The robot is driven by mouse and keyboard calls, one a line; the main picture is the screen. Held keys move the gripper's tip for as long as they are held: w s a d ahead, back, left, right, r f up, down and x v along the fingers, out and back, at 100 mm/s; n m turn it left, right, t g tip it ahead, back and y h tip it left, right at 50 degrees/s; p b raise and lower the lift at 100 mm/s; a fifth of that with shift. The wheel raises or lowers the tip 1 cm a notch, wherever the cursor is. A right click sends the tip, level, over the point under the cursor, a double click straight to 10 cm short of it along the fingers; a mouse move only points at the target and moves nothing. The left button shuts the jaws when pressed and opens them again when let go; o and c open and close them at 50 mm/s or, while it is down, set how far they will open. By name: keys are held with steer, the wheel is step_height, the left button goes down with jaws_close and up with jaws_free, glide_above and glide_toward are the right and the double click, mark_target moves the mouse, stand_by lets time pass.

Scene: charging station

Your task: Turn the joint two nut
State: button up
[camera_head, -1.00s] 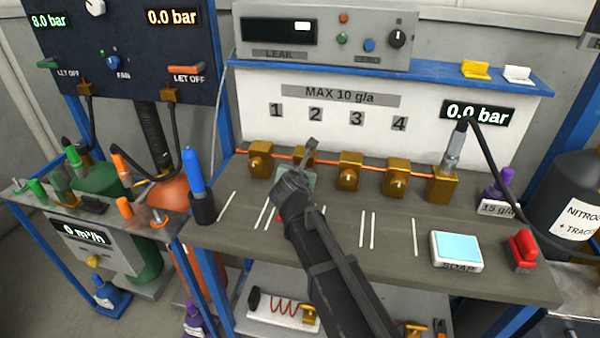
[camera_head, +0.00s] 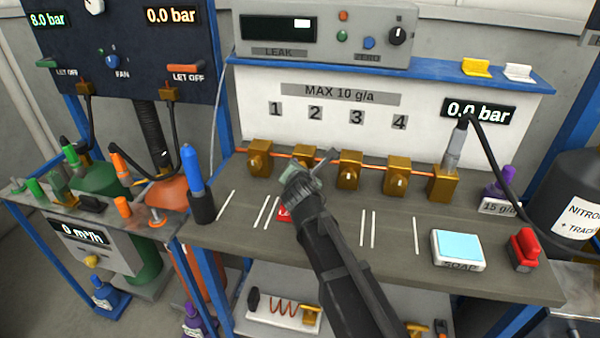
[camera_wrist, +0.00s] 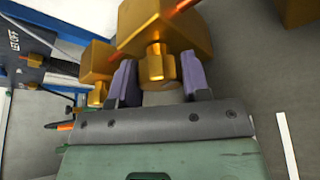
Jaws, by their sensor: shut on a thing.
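Brass joint blocks stand in a row along a copper pipe under the numbers 1 to 4. The joint two block (camera_head: 306,160) is partly hidden behind my gripper. It shows close up in the wrist view (camera_wrist: 160,30), with its smaller brass nut (camera_wrist: 157,64) facing me. My gripper (camera_head: 315,172) is at this joint. In the wrist view its two purple fingers (camera_wrist: 161,85) stand either side of the nut, shut on it; the exact contact is hard to see.
Joint one (camera_head: 259,158) is close on the left, joint three (camera_head: 350,172) close on the right. A red object (camera_head: 285,215) lies beside my arm. The front bench is mostly clear.

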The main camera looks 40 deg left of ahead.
steer(key=shift+m+y, duration=0.3)
steer(key=shift+m, duration=0.1)
steer(key=o, duration=0.9)
steer(key=p+v, duration=0.3)
steer(key=v, duration=0.8)
steer(key=shift+a, duration=0.1)
